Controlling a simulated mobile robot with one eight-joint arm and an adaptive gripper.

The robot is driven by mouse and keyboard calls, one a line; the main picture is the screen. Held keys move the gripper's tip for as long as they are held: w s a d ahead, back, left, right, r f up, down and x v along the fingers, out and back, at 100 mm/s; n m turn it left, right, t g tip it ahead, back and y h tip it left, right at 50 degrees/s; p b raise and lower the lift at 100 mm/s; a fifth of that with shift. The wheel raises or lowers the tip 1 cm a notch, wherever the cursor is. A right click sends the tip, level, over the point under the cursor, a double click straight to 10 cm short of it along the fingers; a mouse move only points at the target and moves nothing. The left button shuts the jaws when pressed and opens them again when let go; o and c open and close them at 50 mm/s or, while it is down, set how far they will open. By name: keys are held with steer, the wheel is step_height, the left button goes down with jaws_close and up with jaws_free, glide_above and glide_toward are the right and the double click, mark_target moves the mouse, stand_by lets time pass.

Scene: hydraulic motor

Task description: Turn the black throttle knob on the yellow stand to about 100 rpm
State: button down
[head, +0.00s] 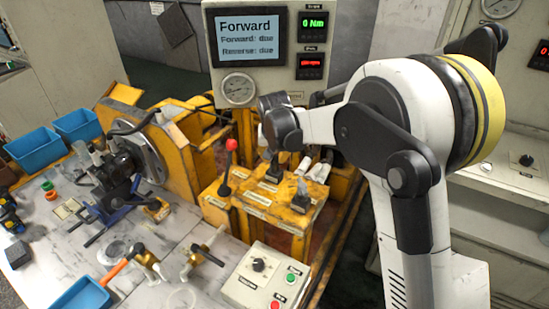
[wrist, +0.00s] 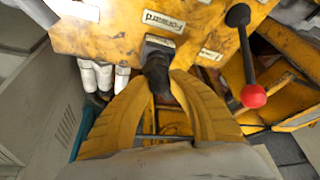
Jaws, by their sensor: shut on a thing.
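The yellow stand (head: 255,200) is in the middle of the head view, and it fills the top of the wrist view (wrist: 110,38). A black knob (wrist: 157,72) on it stands between my gripper's yellow fingers in the wrist view. My gripper (wrist: 165,78) is shut on this knob from its near side in that view. In the head view a black knob (head: 273,172) shows below my wrist, and my fingers are mostly hidden. I cannot read how far the knob is turned.
A red-balled lever (head: 231,146) rises at the stand's left; it is close right of my fingers in the wrist view (wrist: 253,95). The screen (head: 248,38) reads "Forward"; the red readout (head: 310,64) is unreadable.

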steer(key=shift+m, duration=0.3)
steer(key=m+h, duration=0.1)
steer(key=m, duration=0.2)
steer(key=m+g+h+p, duration=0.1)
steer(key=m, duration=0.2)
steer(key=m+g, duration=0.1)
steer(key=m, duration=0.2)
steer(key=m+h+p, duration=0.1)
steer(key=m, duration=0.1)
steer(key=shift+m+g+h+p, duration=0.3)
steer(key=shift+m+g, duration=0.1)
stand_by(0.4)
steer(key=c, duration=1.2)
jaws_free()
steer(key=v, duration=1.2)
